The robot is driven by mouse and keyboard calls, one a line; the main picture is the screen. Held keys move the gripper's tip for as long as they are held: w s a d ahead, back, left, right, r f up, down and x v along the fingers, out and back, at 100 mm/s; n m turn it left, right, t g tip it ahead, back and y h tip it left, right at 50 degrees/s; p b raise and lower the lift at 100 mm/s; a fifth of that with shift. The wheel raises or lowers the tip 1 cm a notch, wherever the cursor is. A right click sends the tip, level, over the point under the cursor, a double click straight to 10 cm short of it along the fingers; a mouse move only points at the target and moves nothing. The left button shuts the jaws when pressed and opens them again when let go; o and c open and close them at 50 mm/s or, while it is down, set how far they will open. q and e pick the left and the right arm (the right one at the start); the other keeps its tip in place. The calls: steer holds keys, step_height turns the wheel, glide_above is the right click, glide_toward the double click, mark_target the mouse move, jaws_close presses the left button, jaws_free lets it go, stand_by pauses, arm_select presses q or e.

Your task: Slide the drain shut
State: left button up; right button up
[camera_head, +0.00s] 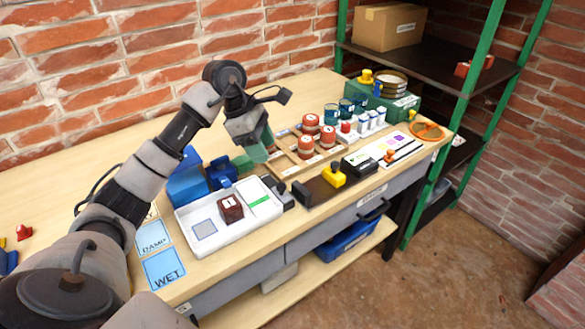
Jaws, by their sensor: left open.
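I cannot tell for sure which part is the drain. A dark block with a yellow knob (334,176) lies at the bench's front edge, right of the white tray. A drawer front (345,217) with a dark handle and a small label sits below the bench top; it looks closed. My left gripper (258,152) is open, pointing down above the bench behind the white tray, apart from the yellow knob and drawer. I see nothing between its fingers. My right gripper is not in view.
The white tray (190,222) holds a dark red cube (231,208). Blue blocks (187,186) stand behind it. Red-topped jars (310,123), blue cups and white bottles crowd the bench's right half. A green-posted shelf (430,68) rises at the right end.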

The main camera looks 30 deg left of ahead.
mark_target(281, 185)
arm_select(q)
steer(key=x, duration=0.4)
steer(key=s+x, duration=0.1)
steer(key=x, duration=0.2)
steer(key=shift+d+f, duration=0.1)
steer(key=shift+f, duration=0.05)
steer(key=shift+x, duration=0.95)
steer(key=shift+w+d+f, duration=0.1)
steer(key=shift+f, duration=0.35)
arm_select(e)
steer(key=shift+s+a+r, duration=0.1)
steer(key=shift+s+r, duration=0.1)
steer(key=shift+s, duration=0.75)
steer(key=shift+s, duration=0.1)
arm_select(q)
steer(key=shift+c, duration=1.1)
jaws_close()
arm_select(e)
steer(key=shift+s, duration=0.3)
